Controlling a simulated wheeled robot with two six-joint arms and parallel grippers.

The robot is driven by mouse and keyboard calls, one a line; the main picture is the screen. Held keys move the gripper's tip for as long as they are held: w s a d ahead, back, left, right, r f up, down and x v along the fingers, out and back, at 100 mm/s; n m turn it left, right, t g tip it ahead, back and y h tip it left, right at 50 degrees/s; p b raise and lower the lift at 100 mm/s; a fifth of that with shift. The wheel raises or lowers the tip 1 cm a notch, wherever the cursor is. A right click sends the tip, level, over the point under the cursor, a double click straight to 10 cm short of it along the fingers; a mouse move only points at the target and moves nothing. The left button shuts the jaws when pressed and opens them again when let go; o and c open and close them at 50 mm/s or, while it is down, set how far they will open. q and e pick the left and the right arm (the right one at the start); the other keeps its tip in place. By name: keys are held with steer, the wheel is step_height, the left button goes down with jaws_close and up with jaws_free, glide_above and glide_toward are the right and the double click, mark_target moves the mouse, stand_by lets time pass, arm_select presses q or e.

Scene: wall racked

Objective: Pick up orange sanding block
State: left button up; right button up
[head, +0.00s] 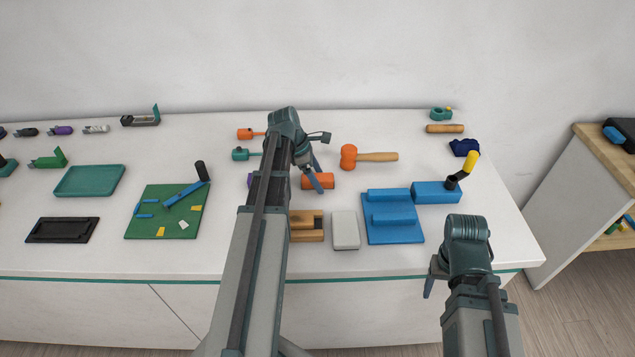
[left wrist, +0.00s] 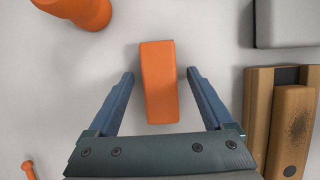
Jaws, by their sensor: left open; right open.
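The orange sanding block (head: 319,181) lies on the white table in the middle of the head view, partly hidden by my left gripper. In the left wrist view the orange sanding block (left wrist: 160,82) lies between the two open fingers, with a gap on each side. My left gripper (head: 314,179) is open and sits above the block; its fingers also show in the left wrist view (left wrist: 160,92). My right gripper (head: 434,284) is open and empty by the table's front edge at right.
An orange mallet (head: 370,156) lies just behind and right of the block. A green board (head: 158,222) lies to the left.

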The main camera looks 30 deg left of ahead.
arm_select(q)
steer(key=shift+f, duration=0.2)
steer(key=shift+c, duration=0.3)
jaws_close()
